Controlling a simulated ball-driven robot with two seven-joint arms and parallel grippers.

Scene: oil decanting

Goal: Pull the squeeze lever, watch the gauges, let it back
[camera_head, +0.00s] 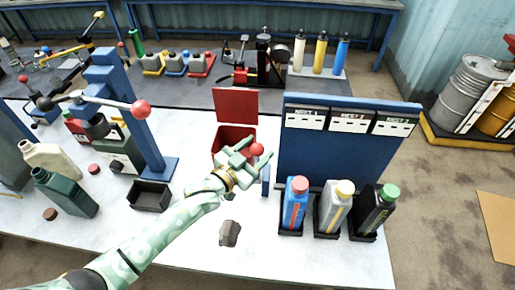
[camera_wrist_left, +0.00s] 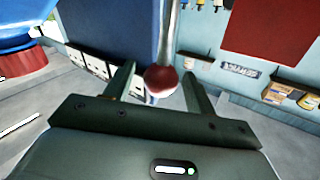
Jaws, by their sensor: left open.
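A lever with a red ball knob (camera_head: 257,149) stands in front of the left end of the blue board. In the left wrist view the red knob (camera_wrist_left: 161,80) sits on a thin metal rod (camera_wrist_left: 168,30). My left gripper (camera_head: 248,155) is at the knob. Its fingers (camera_wrist_left: 156,88) are apart, with the knob showing between them; I cannot tell whether they touch it. The lever's lower part is mostly hidden by the gripper. No gauge face is readable. My right gripper is not in view.
A blue press (camera_head: 142,140) with a red-knobbed bar stands left. The blue board (camera_head: 330,160) is right of the gripper, with several bottles in front, including a blue one (camera_head: 294,208). An open red bin (camera_head: 236,104) stands behind. A black tray (camera_head: 150,196) and grey lump (camera_head: 229,233) are nearby.

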